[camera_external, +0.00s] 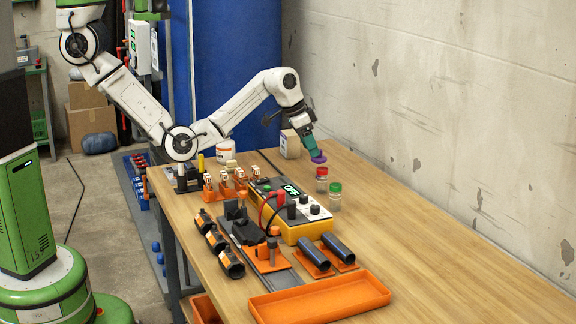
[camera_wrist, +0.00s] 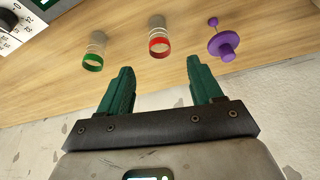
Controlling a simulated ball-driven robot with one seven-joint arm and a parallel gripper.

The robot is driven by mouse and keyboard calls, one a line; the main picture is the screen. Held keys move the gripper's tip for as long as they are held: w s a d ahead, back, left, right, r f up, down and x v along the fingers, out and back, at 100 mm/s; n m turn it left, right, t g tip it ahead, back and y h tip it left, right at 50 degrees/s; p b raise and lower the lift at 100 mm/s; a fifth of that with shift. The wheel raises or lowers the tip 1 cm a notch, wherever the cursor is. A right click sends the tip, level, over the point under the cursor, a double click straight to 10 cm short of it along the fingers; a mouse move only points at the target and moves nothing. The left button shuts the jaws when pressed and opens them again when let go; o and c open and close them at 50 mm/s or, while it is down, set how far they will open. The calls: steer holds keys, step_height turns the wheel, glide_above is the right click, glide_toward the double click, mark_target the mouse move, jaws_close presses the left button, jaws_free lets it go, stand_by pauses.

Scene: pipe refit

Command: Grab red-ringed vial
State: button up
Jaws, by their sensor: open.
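The red-ringed vial (camera_external: 321,180) stands on the wooden table, toward the wall side. In the wrist view the vial (camera_wrist: 158,38) is clear with a red ring, just beyond the gap between my fingertips. My gripper (camera_external: 313,150) has teal fingers and is above the table, up and slightly left of the vial in the external view. In the wrist view my gripper (camera_wrist: 160,68) is open with nothing between its fingers, apart from the vial. The exact height gap is hard to judge.
A green-ringed vial (camera_external: 335,197) stands beside the red-ringed one. A purple knobbed piece (camera_wrist: 222,44) is near the right fingertip. A yellow control box (camera_external: 297,217) and an orange tray (camera_external: 320,299) lie nearby. The wall (camera_external: 440,110) borders the table.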

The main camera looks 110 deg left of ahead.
mark_target(322, 168)
steer(key=x, duration=1)
steer(key=shift+w+f, duration=0.1)
steer(key=shift+w, duration=0.05)
steer(key=c, duration=1.1)
